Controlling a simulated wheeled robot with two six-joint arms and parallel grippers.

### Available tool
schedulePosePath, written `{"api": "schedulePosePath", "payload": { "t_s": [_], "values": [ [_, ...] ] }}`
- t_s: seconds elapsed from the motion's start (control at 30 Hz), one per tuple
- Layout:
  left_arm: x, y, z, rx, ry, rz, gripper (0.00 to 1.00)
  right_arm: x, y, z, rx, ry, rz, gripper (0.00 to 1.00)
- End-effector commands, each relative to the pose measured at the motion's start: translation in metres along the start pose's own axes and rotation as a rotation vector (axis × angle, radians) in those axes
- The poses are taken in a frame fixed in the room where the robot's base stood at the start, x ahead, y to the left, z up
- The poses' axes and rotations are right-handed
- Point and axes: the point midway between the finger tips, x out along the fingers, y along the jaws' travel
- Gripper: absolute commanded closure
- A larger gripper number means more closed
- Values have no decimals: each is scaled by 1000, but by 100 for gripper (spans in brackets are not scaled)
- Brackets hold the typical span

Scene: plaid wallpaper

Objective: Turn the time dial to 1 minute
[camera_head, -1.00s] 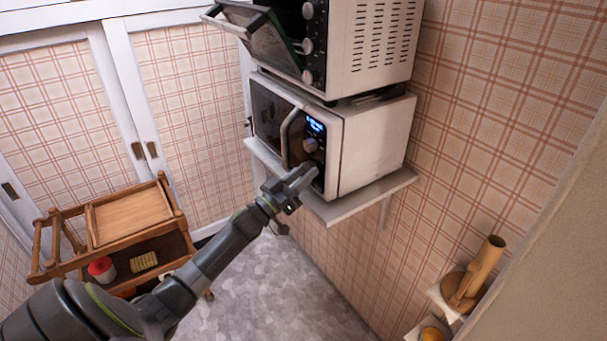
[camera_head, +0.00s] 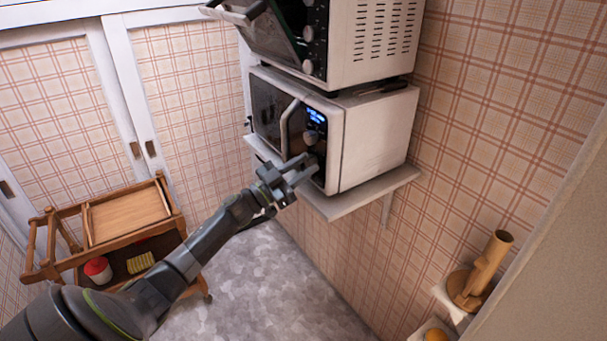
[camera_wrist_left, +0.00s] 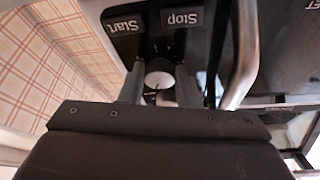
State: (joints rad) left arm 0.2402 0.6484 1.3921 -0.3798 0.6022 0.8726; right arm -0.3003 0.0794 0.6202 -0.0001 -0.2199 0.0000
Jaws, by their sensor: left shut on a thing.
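The microwave (camera_head: 370,140) stands on a wall shelf, with a lit blue display (camera_head: 316,116) on its dark control panel. An upper round dial (camera_head: 310,137) shows below the display, clear of the gripper. My left gripper (camera_head: 306,167) is at the lower part of the panel. In the left wrist view its fingers stand on both sides of a pale round dial (camera_wrist_left: 159,80), shut on it. The "Start" (camera_wrist_left: 123,26) and "Stop" (camera_wrist_left: 181,17) labels show beyond that dial. The dial's marks are too small to read. My right gripper is not in view.
The curved microwave door handle (camera_head: 287,128) is close beside the gripper; it also shows in the left wrist view (camera_wrist_left: 246,55). An oven (camera_head: 370,40) with its door open sits above. A wooden cart (camera_head: 85,225) stands at lower left.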

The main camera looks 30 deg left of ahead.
Motion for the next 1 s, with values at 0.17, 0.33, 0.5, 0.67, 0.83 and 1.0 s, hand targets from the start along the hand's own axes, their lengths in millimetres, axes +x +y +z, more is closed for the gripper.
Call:
{"api": "schedulePosePath", "payload": {
  "t_s": [0.17, 0.33, 0.5, 0.67, 0.83, 1.0],
  "values": [
    [-1, -2, 2, 159, 0, 66, 93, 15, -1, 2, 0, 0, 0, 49],
    [-1, -3, 1, 292, 0, 122, 93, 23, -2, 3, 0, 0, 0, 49],
    [0, -4, 0, 402, 1, 167, 93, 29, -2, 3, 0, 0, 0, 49],
    [0, -5, 0, 477, 0, 198, 93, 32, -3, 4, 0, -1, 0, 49],
    [0, -6, -1, 525, 0, 219, 93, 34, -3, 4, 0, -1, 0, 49],
    [0, -6, -2, 546, 0, 227, 93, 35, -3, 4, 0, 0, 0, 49]
  ]
}}
